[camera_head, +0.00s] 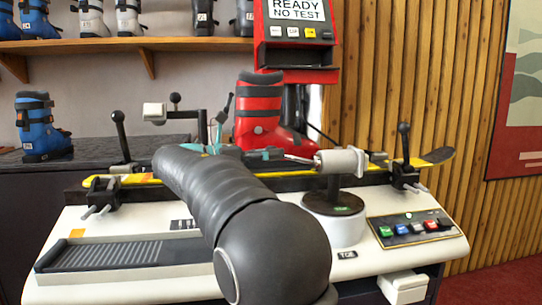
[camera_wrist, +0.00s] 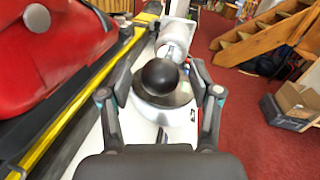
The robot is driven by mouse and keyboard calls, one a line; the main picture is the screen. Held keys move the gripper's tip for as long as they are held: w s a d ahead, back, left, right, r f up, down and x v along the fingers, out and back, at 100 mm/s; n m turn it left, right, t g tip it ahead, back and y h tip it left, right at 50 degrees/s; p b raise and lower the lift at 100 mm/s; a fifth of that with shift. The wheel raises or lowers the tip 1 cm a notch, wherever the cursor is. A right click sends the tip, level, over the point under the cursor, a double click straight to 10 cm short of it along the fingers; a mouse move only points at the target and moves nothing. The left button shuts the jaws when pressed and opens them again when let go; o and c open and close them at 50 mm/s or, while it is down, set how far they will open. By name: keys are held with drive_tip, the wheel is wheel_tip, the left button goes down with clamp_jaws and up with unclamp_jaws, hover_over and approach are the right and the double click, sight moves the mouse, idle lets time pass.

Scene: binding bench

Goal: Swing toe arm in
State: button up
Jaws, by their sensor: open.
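The toe arm shows in the head view as a white cylinder (camera_head: 342,162) on a dark post, above a round white base (camera_head: 336,222) labelled TOE. A thin metal rod points left from the cylinder, towards the red boot (camera_head: 260,112). In the wrist view, the white cylinder (camera_wrist: 177,36) lies ahead, beyond a black ball knob (camera_wrist: 160,74). My gripper (camera_wrist: 162,62) is open, with one finger on each side of this knob and visible gaps between. In the head view my arm hides most of the gripper and the knob.
A yellow ski (camera_head: 285,175) runs along the bench, with clamp levers (camera_head: 119,128) (camera_head: 404,140) at both ends. A button panel (camera_head: 410,228) is at the right front. A red display unit (camera_head: 297,35) reading READY NO TEST stands behind. A blue boot (camera_head: 42,128) stands left.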

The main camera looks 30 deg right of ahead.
drive_tip(key=shift+d, duration=0.3)
clamp_jaws()
drive_tip(key=shift+s, duration=0.1)
